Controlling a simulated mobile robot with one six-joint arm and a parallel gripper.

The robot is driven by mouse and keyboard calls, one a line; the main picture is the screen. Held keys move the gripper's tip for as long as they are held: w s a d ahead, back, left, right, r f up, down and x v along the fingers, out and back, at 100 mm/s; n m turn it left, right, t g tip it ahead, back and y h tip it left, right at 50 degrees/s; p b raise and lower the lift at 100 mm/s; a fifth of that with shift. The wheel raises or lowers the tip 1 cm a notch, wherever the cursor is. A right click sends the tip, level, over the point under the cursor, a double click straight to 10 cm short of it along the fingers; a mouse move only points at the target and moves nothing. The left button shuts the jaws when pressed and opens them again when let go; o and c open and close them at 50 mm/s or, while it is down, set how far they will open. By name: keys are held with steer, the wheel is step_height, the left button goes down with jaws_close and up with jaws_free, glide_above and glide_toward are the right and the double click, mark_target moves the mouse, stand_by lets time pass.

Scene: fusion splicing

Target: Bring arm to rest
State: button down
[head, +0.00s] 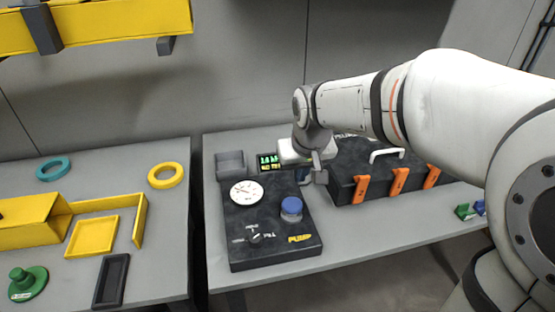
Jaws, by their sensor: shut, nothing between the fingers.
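My gripper (319,174) hangs at the end of my white arm, which reaches in from the right. It is above the back right part of the black pump panel (275,225), close to the left end of the black case. The fingers look shut, with nothing seen between them. I cannot tell whether they touch anything. My wrist partly hides the area beside the display.
A black case (345,182) with orange latches and a white handle stands right of the panel. A grey bin (230,164) sits behind the panel. The left table holds yellow trays (92,237), rings (166,175) and a green part (27,283). A yellow beam (110,22) hangs upper left.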

steer(key=s+d+m+h+p, duration=0.1)
steer(key=s+d+m+p, duration=0.1)
steer(key=s+d, duration=1)
steer(key=s+m, duration=0.1)
steer(key=s, duration=0.3)
steer(key=shift+d+g, duration=0.3)
steer(key=w+a+r+n+p, duration=0.2)
steer(key=w+a+p, duration=0.5)
steer(key=w+a, duration=0.6)
steer(key=w+n, duration=0.1)
steer(key=w, duration=0.2)
steer(key=shift+a+r+y+p, duration=0.25)
steer(key=shift+y+p, duration=0.15)
steer(key=shift+w, duration=0.1)
